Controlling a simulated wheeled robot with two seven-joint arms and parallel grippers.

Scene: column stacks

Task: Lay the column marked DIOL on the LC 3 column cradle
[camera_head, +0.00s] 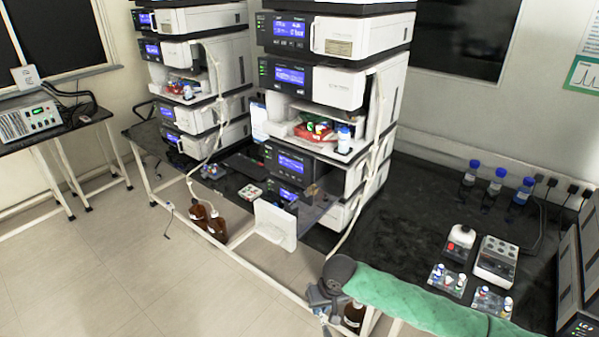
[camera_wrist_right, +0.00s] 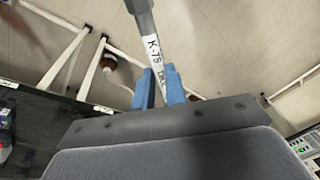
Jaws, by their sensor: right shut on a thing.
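My right gripper (camera_head: 322,300) is at the bottom centre of the head view, at the end of my green-sleeved arm. In the right wrist view its blue fingers (camera_wrist_right: 158,88) are shut on a grey column (camera_wrist_right: 147,28). The column's white label reads "K-75" and then a word starting with "D", partly hidden between the fingers. The column sticks out tilted beyond the fingertips, above the floor. I cannot make out which column cradle is LC 3; no such marking is readable. My left gripper is not in view.
Two instrument stacks, left (camera_head: 205,20) and right (camera_head: 340,88), stand on the black bench. A white open panel (camera_head: 275,226) juts out at the bench front. Blue-capped bottles (camera_head: 495,181), a grey vial block (camera_head: 496,260) and small vial trays (camera_head: 447,279) occupy the right bench. Brown bottles (camera_head: 216,224) stand below.

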